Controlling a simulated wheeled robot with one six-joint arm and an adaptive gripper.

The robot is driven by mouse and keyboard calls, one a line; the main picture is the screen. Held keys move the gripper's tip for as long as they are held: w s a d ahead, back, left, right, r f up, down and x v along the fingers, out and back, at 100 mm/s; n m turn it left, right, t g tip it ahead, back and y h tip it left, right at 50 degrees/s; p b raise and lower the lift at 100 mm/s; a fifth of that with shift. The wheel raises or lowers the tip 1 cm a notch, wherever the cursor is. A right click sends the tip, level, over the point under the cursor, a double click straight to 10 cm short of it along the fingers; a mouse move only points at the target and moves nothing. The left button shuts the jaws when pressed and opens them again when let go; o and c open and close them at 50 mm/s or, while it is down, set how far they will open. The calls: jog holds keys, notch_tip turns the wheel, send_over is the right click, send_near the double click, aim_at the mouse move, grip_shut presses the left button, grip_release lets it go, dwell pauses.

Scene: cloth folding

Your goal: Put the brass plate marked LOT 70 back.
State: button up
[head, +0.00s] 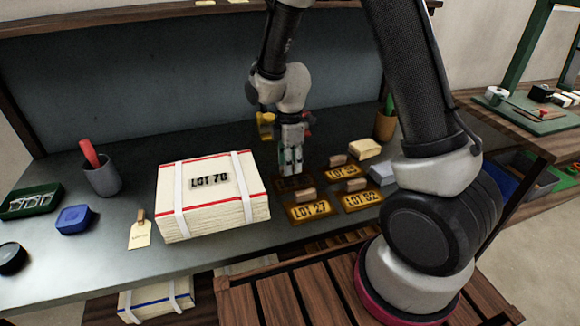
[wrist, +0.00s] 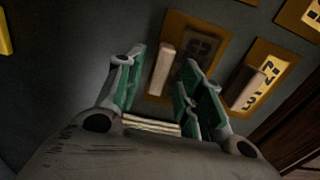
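A brass plate (wrist: 205,28) with a wooden grip block (wrist: 162,70) lies flat on the bench in shadow under my gripper. Its marking is too dark to read for sure; in the head view the plate (head: 290,184) is mostly hidden by the gripper. My gripper (wrist: 164,62) is open, with one green-padded finger on each side of the grip block; I cannot tell whether they touch it. In the head view my gripper (head: 291,168) points down. A cream bundle (head: 212,195) with red edging, white straps and the print LOT 70 stands to its left.
Plate LOT 27 (head: 310,211) lies in front of the gripper, LOT 62 (head: 361,201) to the right, and another plate (head: 344,172) behind that. A grey cup (head: 103,178) stands far left.

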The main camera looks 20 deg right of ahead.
notch_tip(320, 180, up, 10)
jog(key=s+d+r+m+t, duration=0.2)
jog(key=s+d+r+m, duration=0.65)
jog(key=r, duration=0.35)
jog(key=s+d+r+m+t, duration=0.1)
jog(key=s+d+r+m, duration=0.1)
jog(key=s, duration=0.5)
jog(key=s+d+r+m+t, duration=0.1)
jog(key=s+d+r+m, duration=0.1)
jog(key=s+d+m, duration=0.2)
jog(key=s+m, duration=0.2)
jog(key=m, duration=0.1)
jog(key=shift+s+d+r, duration=0.2)
jog(key=shift+s+r, duration=0.15)
jog(key=shift+r, duration=0.05)
jog(key=shift+m, duration=0.25)
